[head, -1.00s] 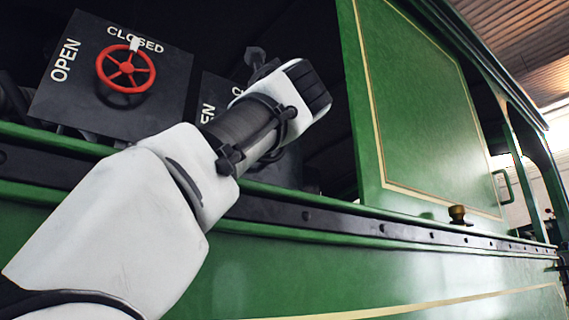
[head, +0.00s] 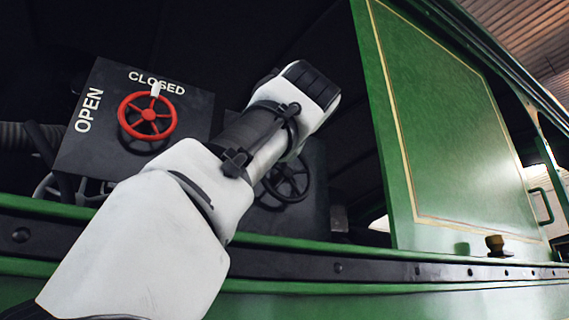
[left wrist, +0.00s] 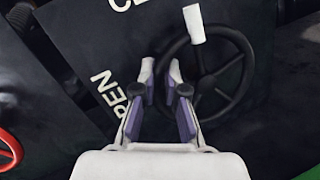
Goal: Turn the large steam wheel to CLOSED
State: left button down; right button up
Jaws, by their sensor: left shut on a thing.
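A black spoked wheel (left wrist: 208,84) with a white peg (left wrist: 195,24) at the top of its rim fills the right of the left wrist view. In the head view, this wheel (head: 288,180) shows partly, behind my left arm. Its dark panel bears OPEN (left wrist: 108,97) at the wheel's left and a cut-off label at the top edge. My left gripper (left wrist: 161,76) is shut on the wheel's left rim, its fingers on either side. In the head view my arm hides this gripper. My right gripper is in neither view.
A smaller-looking red wheel (head: 147,116) is on the left panel (head: 90,148), its white peg up by CLOSED. The green cab sill (head: 350,248) runs below both panels. A green cab side panel (head: 440,130) stands at right, with a brass fitting (head: 497,244) on the sill.

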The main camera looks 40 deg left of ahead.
pick_arm(q)
jog(key=shift+s+r, duration=0.1)
jog(key=shift+r, duration=0.1)
jog(key=c, duration=1.2)
grip_release()
jog(key=shift+f, duration=0.15)
jog(key=shift+f, duration=0.1)
